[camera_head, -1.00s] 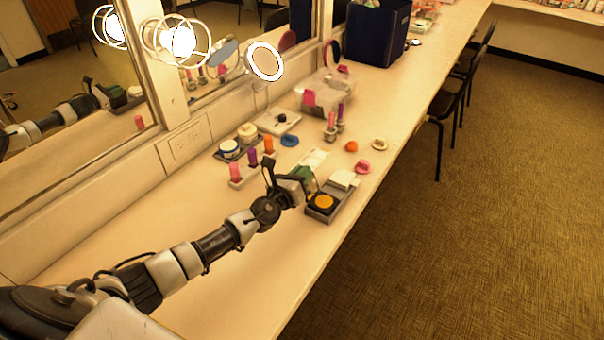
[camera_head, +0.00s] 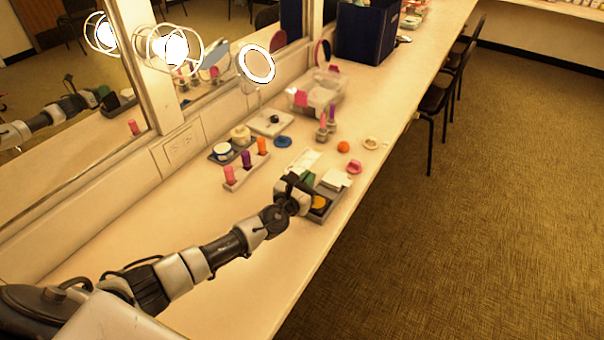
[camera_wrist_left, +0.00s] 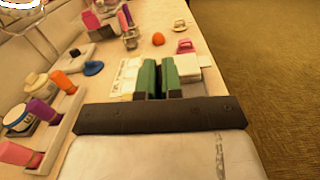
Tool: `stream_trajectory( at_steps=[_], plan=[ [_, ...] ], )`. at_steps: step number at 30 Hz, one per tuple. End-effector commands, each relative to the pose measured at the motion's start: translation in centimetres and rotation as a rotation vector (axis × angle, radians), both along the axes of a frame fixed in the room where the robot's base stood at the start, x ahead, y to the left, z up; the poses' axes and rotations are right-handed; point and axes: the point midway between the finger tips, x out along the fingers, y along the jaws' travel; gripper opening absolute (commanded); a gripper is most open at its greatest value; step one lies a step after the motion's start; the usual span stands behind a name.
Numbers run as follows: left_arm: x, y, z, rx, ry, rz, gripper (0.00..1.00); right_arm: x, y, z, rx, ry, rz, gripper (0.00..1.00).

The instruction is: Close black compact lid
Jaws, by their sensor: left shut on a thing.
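The black compact (camera_head: 319,202), with a round yellow-orange pan, sits in a grey tray (camera_head: 334,206) near the table's front edge. My left gripper (camera_head: 306,181) is right over the compact's left side and hides part of it. In the left wrist view its two green-padded fingers (camera_wrist_left: 159,78) are close together, with a narrow dark strip between them. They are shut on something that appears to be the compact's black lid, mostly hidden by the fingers. The compact's pan cannot be seen in the wrist view. My right gripper is not in view.
A white block (camera_head: 336,179) stands in the tray's far end. A rack of pink, purple and orange lipsticks (camera_head: 246,165) is to the left. A pink item (camera_head: 354,167) and an orange ball (camera_head: 343,147) lie beyond. The near table is clear.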

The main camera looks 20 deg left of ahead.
Motion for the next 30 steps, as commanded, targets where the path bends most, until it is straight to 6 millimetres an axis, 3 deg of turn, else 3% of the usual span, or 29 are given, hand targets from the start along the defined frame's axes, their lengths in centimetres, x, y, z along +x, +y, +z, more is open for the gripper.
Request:
stream_trajectory(
  at_steps=[9, 24, 25, 27, 30],
  plan=[
    [-0.21, -1.04, -0.27, 0.116, -0.012, -0.001, 0.00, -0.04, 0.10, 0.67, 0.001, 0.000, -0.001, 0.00],
    [-0.25, -1.16, -0.41, 0.134, -0.013, -0.002, 0.00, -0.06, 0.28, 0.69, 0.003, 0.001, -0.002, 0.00],
    [-0.25, -1.16, -0.42, 0.134, -0.013, -0.002, 0.10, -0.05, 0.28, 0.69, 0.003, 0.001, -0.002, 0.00],
    [-0.24, -1.15, -0.40, 0.134, -0.013, -0.002, 0.21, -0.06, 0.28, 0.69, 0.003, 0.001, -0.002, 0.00],
    [-0.22, -1.13, -0.35, 0.134, -0.014, -0.001, 0.32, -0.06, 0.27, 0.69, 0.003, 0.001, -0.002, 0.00]
  ],
)
